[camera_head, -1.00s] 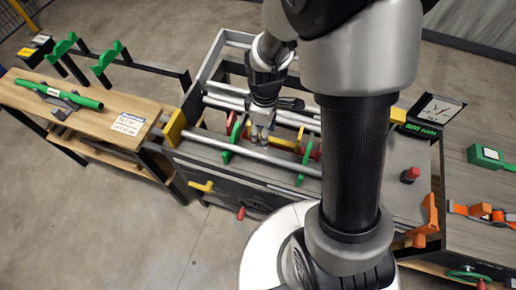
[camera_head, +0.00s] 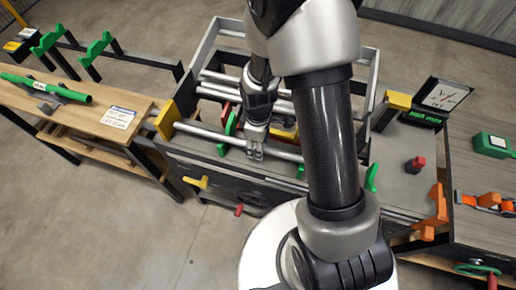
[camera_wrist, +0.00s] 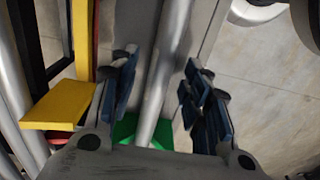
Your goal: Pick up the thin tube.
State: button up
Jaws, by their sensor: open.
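In the wrist view, the tube (camera_wrist: 167,62) runs lengthwise between the two blue-padded fingers of my gripper (camera_wrist: 160,95). The fingers are open, with a visible gap on each side of the tube. I cannot tell how far they reach past it.
More silver bars (camera_head: 222,95) and a yellow plate (camera_wrist: 57,105) are close behind the gripper. Left is a wooden table (camera_head: 85,115) with a green tube (camera_head: 45,87). Floor is clear at front left.

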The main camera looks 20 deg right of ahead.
grip_shut()
dwell(0.5)
